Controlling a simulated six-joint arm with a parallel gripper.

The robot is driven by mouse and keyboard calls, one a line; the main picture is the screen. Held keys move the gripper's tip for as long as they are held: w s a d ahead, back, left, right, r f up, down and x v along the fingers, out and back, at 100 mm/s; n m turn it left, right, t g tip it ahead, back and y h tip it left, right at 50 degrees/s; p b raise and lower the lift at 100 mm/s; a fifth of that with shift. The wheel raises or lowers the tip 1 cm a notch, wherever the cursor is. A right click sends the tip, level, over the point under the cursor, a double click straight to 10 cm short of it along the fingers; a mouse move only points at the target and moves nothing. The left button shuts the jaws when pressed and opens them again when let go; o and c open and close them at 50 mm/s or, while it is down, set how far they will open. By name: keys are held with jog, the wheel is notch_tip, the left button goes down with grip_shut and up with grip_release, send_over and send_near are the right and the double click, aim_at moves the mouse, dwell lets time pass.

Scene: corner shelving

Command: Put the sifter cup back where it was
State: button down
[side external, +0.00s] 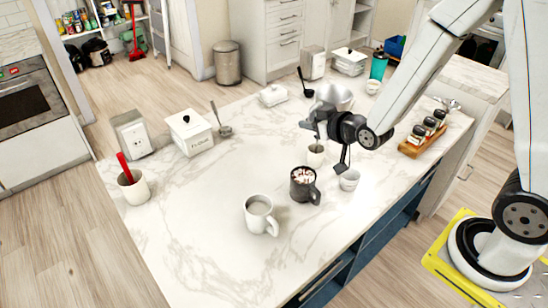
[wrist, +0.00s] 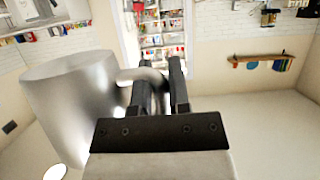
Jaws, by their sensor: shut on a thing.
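The sifter cup (wrist: 70,100) is a grey metal cup that fills the left of the wrist view. Its side handle (wrist: 150,76) passes between the fingers of my gripper (wrist: 160,80), which is shut on it. In the side view, my gripper (side external: 313,125) is over the right half of the marble island, and the small grey cup (side external: 323,112) is at its fingers, partly hidden. The cup looks held above the counter, but I cannot tell how high.
Below my gripper stand a white cup (side external: 316,156), a dark mug (side external: 304,185) with marshmallows and a small white cup (side external: 349,180). A mug (side external: 259,215) stands in front. The counter's left middle is clear.

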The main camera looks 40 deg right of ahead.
jog(key=shift+w+a, duration=0.1)
jog(key=shift+w, duration=0.05)
dwell(0.6)
jog(key=s+a+f+n+g+y, duration=0.3)
jog(key=s+f+n+g+y, duration=0.2)
jog(key=n+y, duration=0.7)
jog(key=shift+s+n+g, duration=0.4)
jog(key=shift+s+g, duration=0.2)
jog(key=shift+g, duration=0.7)
jog(key=shift+f, duration=2.85)
